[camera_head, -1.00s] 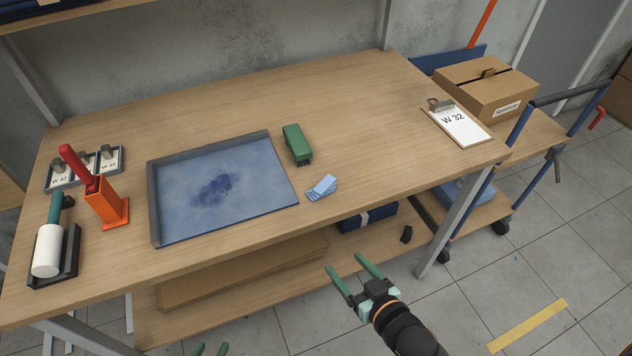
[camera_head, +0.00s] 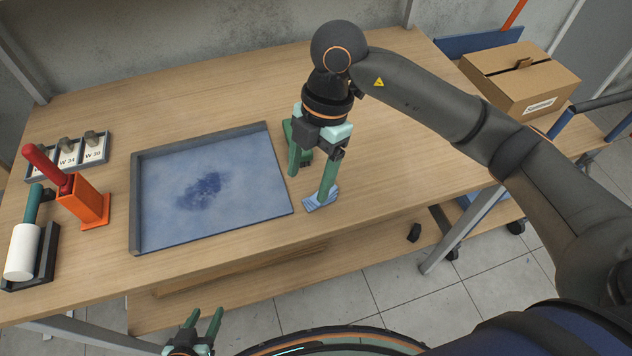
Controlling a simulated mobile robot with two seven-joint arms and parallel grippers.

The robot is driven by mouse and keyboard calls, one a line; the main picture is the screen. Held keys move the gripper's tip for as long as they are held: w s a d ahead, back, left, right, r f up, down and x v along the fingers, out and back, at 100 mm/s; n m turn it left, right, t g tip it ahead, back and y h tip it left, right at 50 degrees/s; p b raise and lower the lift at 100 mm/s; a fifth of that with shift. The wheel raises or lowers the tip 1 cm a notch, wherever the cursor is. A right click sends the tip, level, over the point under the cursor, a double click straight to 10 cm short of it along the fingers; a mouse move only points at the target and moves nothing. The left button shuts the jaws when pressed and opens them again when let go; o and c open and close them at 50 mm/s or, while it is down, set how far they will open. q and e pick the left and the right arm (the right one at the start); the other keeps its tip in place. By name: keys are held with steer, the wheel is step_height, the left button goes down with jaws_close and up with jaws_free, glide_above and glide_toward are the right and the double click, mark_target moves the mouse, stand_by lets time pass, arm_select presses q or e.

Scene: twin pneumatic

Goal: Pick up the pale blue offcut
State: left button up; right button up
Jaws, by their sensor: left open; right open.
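The pale blue offcut (camera_head: 312,206) is a small, layered-looking piece on the wooden table near its front edge, just right of the blue tray. My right gripper (camera_head: 308,186) points down over it with its two green fingers apart. The right-hand finger stands at the offcut and hides part of it; I cannot tell whether they touch. The other finger is up and to the left, over bare table by the tray's edge. My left gripper (camera_head: 205,315) is open and empty at the bottom of the view, in front of the table.
An orange holder (camera_head: 88,206) with a red handle and a white roller (camera_head: 22,252) stand at the left. Table beyond the tray is clear.

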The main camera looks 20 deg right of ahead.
steer(key=w+d+r+m+t+h, duration=0.1)
steer(key=w+d+m+h, duration=0.15)
steer(key=w+d, duration=0.2)
steer(key=shift+n, duration=0.25)
steer(key=f, duration=0.2)
steer(key=s+f, duration=0.1)
steer(key=f, duration=0.2)
steer(key=shift+s+d+f, duration=0.1)
steer(key=shift+d+f, duration=0.05)
steer(key=shift+f, duration=0.05)
steer(key=shift+w+a+f+p, duration=0.1)
steer(key=shift+f+p, duration=0.1)
steer(key=shift+f, duration=0.85)
steer(key=shift+w+a+f+p, duration=0.1)
steer(key=shift+a+f+p, duration=0.1)
steer(key=shift+f, duration=0.8)
steer(key=shift+a+f+p, duration=0.1)
steer(key=shift+f+p, duration=0.1)
steer(key=shift+f, duration=0.85)
steer(key=shift+c, duration=0.2)
jaws_close()
